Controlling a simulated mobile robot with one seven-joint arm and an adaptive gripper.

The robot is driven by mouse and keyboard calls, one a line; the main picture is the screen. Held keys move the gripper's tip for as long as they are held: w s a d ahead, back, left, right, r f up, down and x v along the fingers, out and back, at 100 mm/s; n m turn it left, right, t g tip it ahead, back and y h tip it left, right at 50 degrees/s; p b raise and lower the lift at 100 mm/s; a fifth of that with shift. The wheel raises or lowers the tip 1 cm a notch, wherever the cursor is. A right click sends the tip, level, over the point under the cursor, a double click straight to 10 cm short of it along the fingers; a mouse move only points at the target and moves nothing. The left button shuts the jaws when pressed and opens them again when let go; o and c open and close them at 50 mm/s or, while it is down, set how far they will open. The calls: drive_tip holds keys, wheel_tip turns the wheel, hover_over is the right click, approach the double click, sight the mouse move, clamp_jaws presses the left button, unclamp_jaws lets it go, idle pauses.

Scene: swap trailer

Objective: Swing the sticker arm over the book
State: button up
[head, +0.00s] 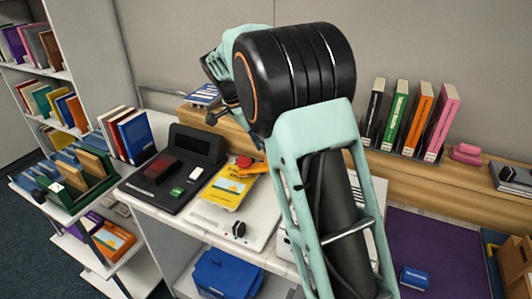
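The yellow book (227,189) lies flat on a white board in the middle of the bench. An orange arm (252,170), apparently the sticker arm, is at the book's right far corner, with a red knob (243,161) beside it. My arm hides its right end, so I cannot tell how far it reaches over the book.
A black device (167,170) with a green-and-white block stands left of the book. A small black knob (239,229) is on the white board's front part. Upright books (420,120) stand on the back ledge at right. A purple mat (425,240) lies at right, largely clear.

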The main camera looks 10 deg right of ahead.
drive_tip(key=v, duration=0.9)
drive_tip(key=shift+r, duration=0.15)
